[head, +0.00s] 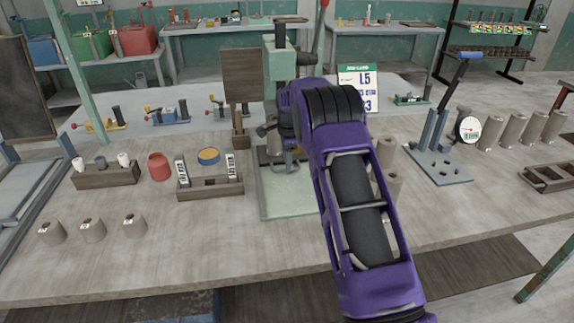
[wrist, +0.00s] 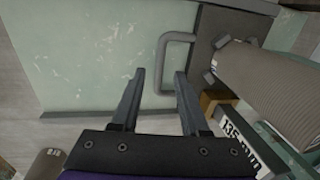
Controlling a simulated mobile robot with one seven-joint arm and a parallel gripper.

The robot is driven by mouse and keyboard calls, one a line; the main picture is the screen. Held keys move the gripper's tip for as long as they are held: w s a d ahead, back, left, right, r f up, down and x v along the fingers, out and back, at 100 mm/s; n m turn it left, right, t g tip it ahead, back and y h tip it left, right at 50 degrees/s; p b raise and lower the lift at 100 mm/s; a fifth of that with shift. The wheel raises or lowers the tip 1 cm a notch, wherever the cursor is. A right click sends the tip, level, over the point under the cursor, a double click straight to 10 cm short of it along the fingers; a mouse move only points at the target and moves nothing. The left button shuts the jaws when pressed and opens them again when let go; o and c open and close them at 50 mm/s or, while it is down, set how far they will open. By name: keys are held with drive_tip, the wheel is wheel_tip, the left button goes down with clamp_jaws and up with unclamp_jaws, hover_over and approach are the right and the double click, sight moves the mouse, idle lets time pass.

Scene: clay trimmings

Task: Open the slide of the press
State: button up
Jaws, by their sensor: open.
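The press (head: 279,65) is a pale green column machine standing on a light green base plate (head: 285,196) at the middle of the bench. In the wrist view, the slide (wrist: 208,38) is a dark plate on the pale green surface, with a grey U-shaped handle (wrist: 161,68) at its left edge. My gripper (wrist: 160,75) is open and empty. In the picture its fingertips lie on either side of the handle's lower part. I cannot tell whether they touch it. In the head view, my purple arm hides part of the press and its base.
A wooden rack with labelled pieces (head: 210,187), a red jar (head: 159,166) and several grey cylinders (head: 92,230) stand left of the press. A lever tool with a blue handle (head: 440,150) stands on the right. In the wrist view, a ribbed cylinder (wrist: 275,92) lies close right of the handle.

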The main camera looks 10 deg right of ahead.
drive_tip(key=shift+w+f, duration=0.15)
drive_tip(key=shift+f, duration=0.75)
drive_tip(key=shift+c, duration=0.2)
clamp_jaws()
idle(0.7)
